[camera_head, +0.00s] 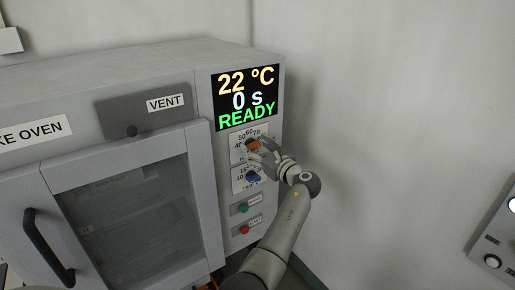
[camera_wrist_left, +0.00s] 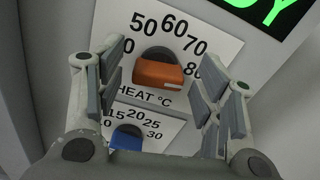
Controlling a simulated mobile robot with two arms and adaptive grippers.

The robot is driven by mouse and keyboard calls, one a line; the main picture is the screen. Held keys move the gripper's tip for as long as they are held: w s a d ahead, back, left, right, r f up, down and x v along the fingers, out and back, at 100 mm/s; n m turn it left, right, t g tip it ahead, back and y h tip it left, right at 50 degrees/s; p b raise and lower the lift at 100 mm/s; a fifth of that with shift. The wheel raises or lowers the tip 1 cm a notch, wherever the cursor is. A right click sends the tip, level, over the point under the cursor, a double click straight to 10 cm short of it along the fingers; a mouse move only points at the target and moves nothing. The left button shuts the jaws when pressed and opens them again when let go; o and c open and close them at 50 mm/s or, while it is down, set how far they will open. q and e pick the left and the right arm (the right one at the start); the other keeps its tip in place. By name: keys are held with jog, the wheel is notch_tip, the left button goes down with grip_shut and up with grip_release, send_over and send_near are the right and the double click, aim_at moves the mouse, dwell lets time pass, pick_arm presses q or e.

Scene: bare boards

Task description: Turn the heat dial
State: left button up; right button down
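The heat dial (camera_wrist_left: 158,75) has an orange grip on a dark round base, set in a white scale plate marked HEAT °C with numbers from 50 to 80 readable. In the head view the dial (camera_head: 253,144) sits below the display on the oven's front panel and is partly covered by my gripper. My left gripper (camera_head: 267,153) is at the dial. In the left wrist view the gripper (camera_wrist_left: 157,72) is open, with one finger on each side of the orange grip and gaps between. My right gripper is not in view.
A blue dial (camera_head: 253,178) sits just below, with green (camera_head: 243,209) and red (camera_head: 243,230) buttons under it. The display (camera_head: 246,97) reads 22 °C, 0 s, READY. The oven door (camera_head: 205,190) is left of the panel. A wall (camera_head: 400,100) stands right.

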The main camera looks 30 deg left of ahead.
pick_arm(q)
jog(key=c, duration=0.8)
jog(key=n+b, duration=0.3)
jog(key=shift+s+f, duration=0.1)
jog(key=shift+f, duration=0.15)
jog(key=n+b, duration=0.9)
jog(key=shift+s+a+f, duration=0.1)
jog(key=shift+s+f, duration=0.1)
jog(key=shift+f, duration=0.1)
jog(key=shift+n+b, duration=1.9)
jog(key=shift+n, duration=0.1)
jog(key=shift+r, duration=0.1)
jog(key=o, duration=1)
